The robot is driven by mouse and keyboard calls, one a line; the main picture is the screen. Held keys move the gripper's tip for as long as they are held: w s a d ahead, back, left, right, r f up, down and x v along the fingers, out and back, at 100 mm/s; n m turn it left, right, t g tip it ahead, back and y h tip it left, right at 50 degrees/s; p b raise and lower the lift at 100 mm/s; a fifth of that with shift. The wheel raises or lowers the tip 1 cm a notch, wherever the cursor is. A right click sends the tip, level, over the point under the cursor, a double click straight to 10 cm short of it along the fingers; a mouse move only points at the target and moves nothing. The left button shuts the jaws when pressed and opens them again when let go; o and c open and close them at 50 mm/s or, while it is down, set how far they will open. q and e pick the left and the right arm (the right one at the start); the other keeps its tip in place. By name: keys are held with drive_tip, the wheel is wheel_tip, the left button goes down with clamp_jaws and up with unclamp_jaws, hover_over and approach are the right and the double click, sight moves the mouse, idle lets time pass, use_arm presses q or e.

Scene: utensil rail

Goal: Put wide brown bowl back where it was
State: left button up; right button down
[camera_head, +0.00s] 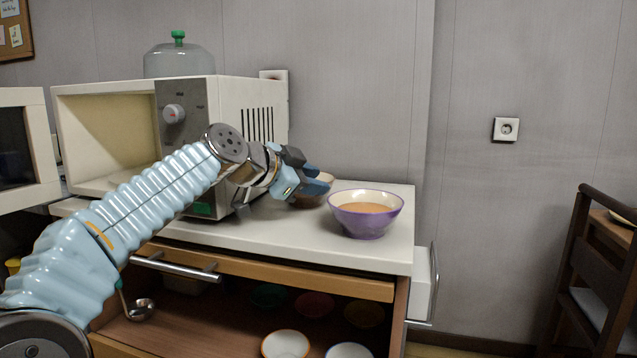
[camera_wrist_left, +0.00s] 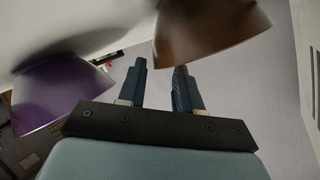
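The wide brown bowl (camera_head: 318,187) is on the white counter in front of the microwave's right side, partly hidden behind my left gripper. It also shows large and blurred at the top of the left wrist view (camera_wrist_left: 205,35). My left gripper (camera_head: 302,183) is at the near left side of this bowl. In the left wrist view its two fingers (camera_wrist_left: 160,75) stand apart, with the bowl just beyond the tips and nothing clearly clasped. Whether a finger touches the bowl I cannot tell. My right gripper is not in view.
A purple bowl (camera_head: 366,214) with orange-brown contents stands close on the right; it also shows in the left wrist view (camera_wrist_left: 62,95). The microwave (camera_head: 270,125) has its door open. Below the white counter (camera_head: 290,232), an open space holds several bowls and a ladle (camera_head: 140,310).

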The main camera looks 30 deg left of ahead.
use_arm(q)
drive_tip(key=v, duration=1)
drive_tip(key=shift+f, duration=0.1)
